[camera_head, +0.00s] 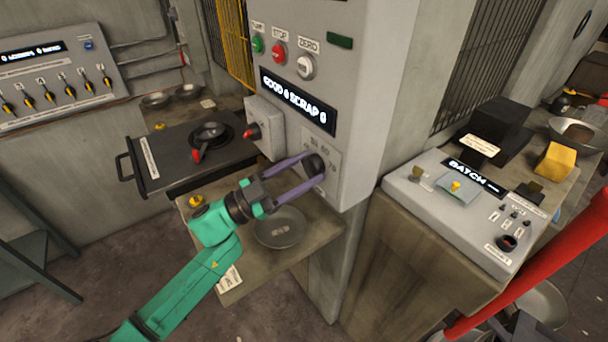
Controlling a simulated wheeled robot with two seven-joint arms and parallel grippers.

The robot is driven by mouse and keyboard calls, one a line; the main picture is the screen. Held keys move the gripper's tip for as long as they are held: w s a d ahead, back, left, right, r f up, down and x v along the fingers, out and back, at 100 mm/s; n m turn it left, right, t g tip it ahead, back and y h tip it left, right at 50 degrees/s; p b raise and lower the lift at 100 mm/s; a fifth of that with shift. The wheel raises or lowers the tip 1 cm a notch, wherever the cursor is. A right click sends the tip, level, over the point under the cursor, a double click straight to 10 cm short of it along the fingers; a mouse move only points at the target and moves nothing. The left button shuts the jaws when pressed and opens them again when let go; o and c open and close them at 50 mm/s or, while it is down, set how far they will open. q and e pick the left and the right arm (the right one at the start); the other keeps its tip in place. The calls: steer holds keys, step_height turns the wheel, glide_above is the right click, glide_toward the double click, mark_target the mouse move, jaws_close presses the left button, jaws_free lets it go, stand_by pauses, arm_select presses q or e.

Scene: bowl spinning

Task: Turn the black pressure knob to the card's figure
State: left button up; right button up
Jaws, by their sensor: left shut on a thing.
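The black pressure knob (317,163) sticks out from a plate (321,147) on the front of the grey machine column. The plate carries scale lettering that is too small to read fully. My left gripper (314,170), with long purple fingers on a green arm, reaches in from the lower left and is shut on the knob, one finger above and one below. The fingers hide part of the knob, so its pointer cannot be read. A small white card (229,279) lies at the bench's front edge; its figure is not legible. My right gripper is not in view.
A metal dish (280,229) sits on the bench below my left gripper. A red-handled switch box (266,130) is left of the knob. A grey batch console (465,215) stands at the right, with a red bar (540,265) in front.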

arm_select(q)
steer(key=m+g+b, duration=0.2)
steer(key=m, duration=0.2)
steer(key=shift+w+a+m, duration=0.1)
steer(key=shift+m, duration=0.3)
steer(key=shift+r+m+g+y+b, duration=0.2)
steer(key=shift+m+g+y+b, duration=0.35)
steer(key=shift+m, duration=1.4)
steer(key=shift+r+m+g+y+b, duration=0.3)
steer(key=shift+m+y, duration=0.5)
steer(key=shift+m, duration=1.1)
steer(key=shift+r+m+g+y+b, duration=0.15)
steer(key=shift+m+g+y+b, duration=0.4)
steer(key=shift+m, duration=1.4)
steer(key=o, duration=1.3)
steer(key=shift+f, duration=0.1)
